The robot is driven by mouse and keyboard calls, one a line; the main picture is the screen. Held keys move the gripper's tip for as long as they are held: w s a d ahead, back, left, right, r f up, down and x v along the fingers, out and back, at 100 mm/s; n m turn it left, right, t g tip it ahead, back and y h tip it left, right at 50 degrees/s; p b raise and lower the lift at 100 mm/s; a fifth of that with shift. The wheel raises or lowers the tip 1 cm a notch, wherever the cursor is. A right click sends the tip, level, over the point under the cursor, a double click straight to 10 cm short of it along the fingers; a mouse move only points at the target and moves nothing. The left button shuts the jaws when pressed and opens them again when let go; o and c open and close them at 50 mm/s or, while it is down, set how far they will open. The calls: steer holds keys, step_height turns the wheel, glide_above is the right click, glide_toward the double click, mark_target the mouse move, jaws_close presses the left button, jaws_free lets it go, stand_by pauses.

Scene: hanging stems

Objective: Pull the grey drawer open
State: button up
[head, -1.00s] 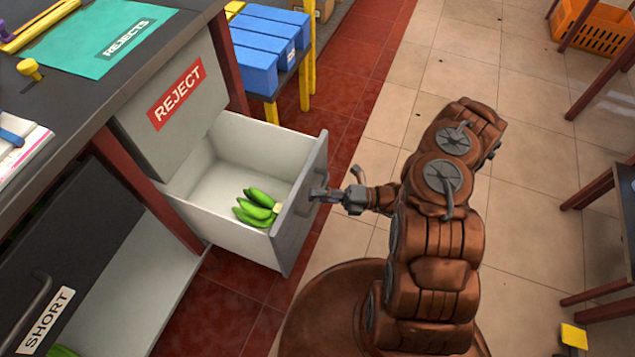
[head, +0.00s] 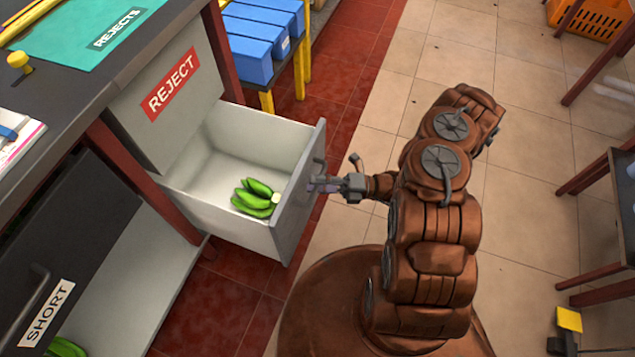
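The grey drawer (head: 290,215) stands well out from the counter, below a panel labelled REJECT. A bunch of green bananas (head: 256,197) lies inside it near the front. The drawer's handle (head: 319,161) is on the outer face of its front and is seen edge-on, partly hidden. My gripper (head: 322,185) is at this handle, with its fingertips against or very close to it. The fingers are small and overlap the handle, so I cannot tell whether they are closed around it.
The dark counter (head: 60,75) carries a teal REJECTS mat (head: 85,35). A dark SHORT drawer (head: 65,235) is at lower left. Blue bins (head: 250,62) stand on a yellow-legged rack behind. Tiled floor (head: 370,110) is clear behind my gripper; a dark table (head: 600,180) is at right.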

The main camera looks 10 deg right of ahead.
steer(key=v, duration=1.2)
steer(key=shift+w+r, duration=0.1)
steer(key=s+a+r+n+g+h, duration=0.1)
steer(key=a+r+n+g+h, duration=0.2)
steer(key=a+r+n+g, duration=0.45)
steer(key=s+a+r+n+g+h, duration=0.15)
steer(key=r+n+g, duration=0.25)
steer(key=r+n, duration=0.65)
steer(key=s+d+r+n+t+h, duration=0.2)
steer(key=s+r+n+h, duration=0.4)
steer(key=s+n+h, duration=0.3)
steer(key=s+d+r+n+t+h, duration=0.25)
steer(key=s+r+n+h, duration=0.35)
steer(key=n, duration=0.4)
step_height(320, 180, up, 23)
steer(key=s+t+p, duration=0.1)
steer(key=s+p, duration=0.1)
steer(key=p, duration=2)
steer(key=shift+s+n, duration=0.15)
steer(key=shift+n, duration=0.15)
steer(key=shift+f, duration=0.1)
